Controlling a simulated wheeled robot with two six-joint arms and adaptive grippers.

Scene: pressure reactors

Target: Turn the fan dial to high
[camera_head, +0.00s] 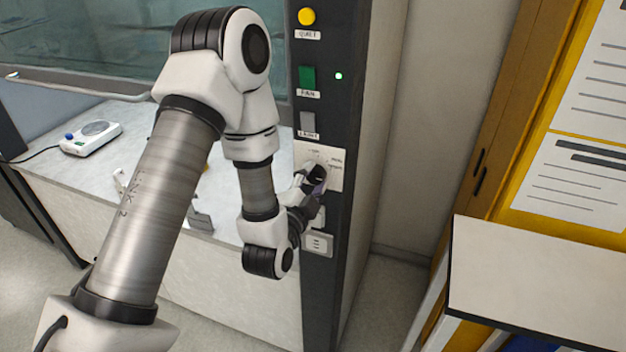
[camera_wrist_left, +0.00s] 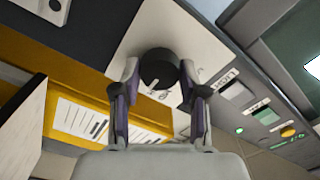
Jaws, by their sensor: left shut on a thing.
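The fan dial (camera_wrist_left: 158,68) is a round black knob with a short white mark. It sits on a pale plate (camera_head: 334,163) with small printed labels on the dark post; the labels are too small to read surely. My left gripper (camera_wrist_left: 160,82) has one finger on each side of the dial and is shut on it. In the head view, my left gripper (camera_head: 314,180) reaches the plate from the left and hides most of the dial. My right gripper is not in view.
Above the plate are a grey light switch (camera_head: 308,123), a green fan switch (camera_head: 307,77) with a lit green lamp (camera_head: 338,76), and a yellow button (camera_head: 307,16). A socket (camera_head: 318,244) is below. A white device (camera_head: 91,138) stands on the bench. A yellow-framed board is at right.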

